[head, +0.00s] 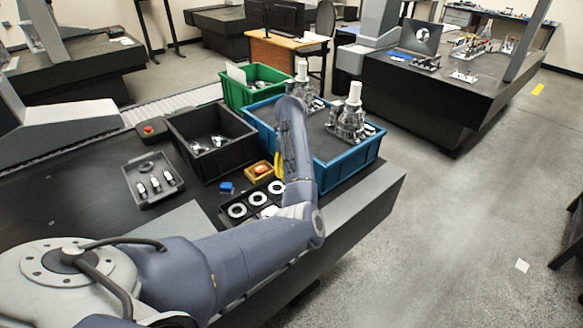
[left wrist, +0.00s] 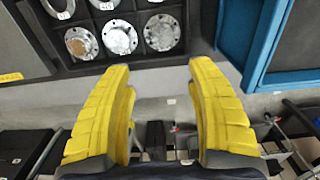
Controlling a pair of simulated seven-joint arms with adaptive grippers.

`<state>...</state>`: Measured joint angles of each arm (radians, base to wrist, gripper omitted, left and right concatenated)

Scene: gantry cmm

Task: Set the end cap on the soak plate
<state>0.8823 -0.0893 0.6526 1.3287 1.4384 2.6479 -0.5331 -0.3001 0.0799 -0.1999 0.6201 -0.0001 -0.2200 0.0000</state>
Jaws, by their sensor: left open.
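A black compartment tray (head: 226,221) holds pale rings and round metal discs. In the left wrist view the tray (left wrist: 190,40) shows a row of shiny discs, one (left wrist: 80,42) at left, one (left wrist: 120,37) in the middle and one (left wrist: 162,32) at right. I cannot tell which is the end cap. My left gripper (left wrist: 160,68) is open and empty, its yellow fingers just short of that row. In the head view my forearm hides most of the gripper (head: 279,165) and part of the tray. A light grey plate (head: 185,226) may be the soak plate. My right gripper is out of view.
A blue crate (head: 352,165) with metal fixtures stands right of the tray. Behind are a black bin (head: 212,140) and green crate (head: 262,90). A grey tray (head: 153,180) with small parts lies left. A blue block (head: 227,188) and yellow box (head: 258,172) sit close by.

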